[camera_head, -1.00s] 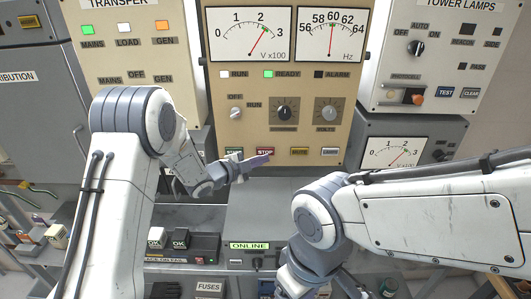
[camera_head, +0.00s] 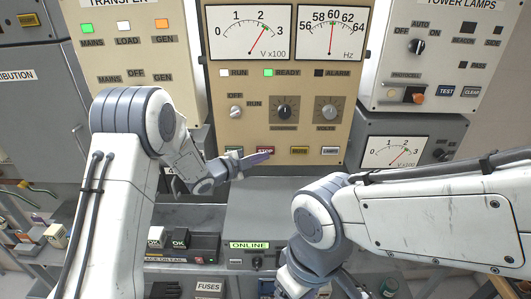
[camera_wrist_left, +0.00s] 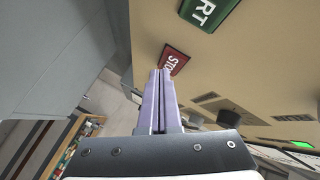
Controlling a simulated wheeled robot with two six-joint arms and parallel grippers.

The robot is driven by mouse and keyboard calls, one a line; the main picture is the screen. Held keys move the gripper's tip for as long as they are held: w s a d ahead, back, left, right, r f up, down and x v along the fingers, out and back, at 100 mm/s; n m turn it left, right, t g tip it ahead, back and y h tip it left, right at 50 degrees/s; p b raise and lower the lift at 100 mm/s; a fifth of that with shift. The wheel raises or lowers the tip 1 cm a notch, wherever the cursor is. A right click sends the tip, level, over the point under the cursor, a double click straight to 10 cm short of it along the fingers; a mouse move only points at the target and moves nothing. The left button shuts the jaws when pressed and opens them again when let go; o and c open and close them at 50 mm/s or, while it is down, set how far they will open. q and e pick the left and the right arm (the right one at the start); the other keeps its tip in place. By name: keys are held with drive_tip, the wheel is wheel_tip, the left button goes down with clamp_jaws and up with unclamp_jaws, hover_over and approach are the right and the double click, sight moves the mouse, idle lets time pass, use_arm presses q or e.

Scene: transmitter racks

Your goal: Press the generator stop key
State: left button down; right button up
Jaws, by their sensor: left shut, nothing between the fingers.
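The generator panel is beige (camera_head: 220,135), with two meters above a row of keys. The red STOP key (camera_head: 265,150) is in that row, partly hidden by my left gripper in the head view. My left gripper (camera_head: 268,157) is shut and empty, its purple fingertips at the STOP key. In the left wrist view the fingertips (camera_wrist_left: 160,73) overlap the lower edge of the red STOP key (camera_wrist_left: 174,60); I cannot tell whether they touch it. The green START key (camera_wrist_left: 208,10) is beside it. My right arm is in the head view, but its fingertips are not visible.
The MUTE key (camera_head: 299,150) and LAMPS key (camera_head: 330,151) are right of the STOP key. Rotary knobs (camera_head: 285,112) stick out above the keys. A grey ONLINE box (camera_head: 250,262) stands below. The transfer panel (camera_head: 125,50) is at left.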

use_arm(q)
drive_tip(key=shift+w, duration=0.35)
idle(0.6)
idle(0.3)
drive_tip(key=shift+s+b, duration=0.5)
drive_tip(key=shift+s, duration=0.3)
drive_tip(key=s+b, duration=0.2)
drive_tip(key=s, duration=0.3)
idle(0.6)
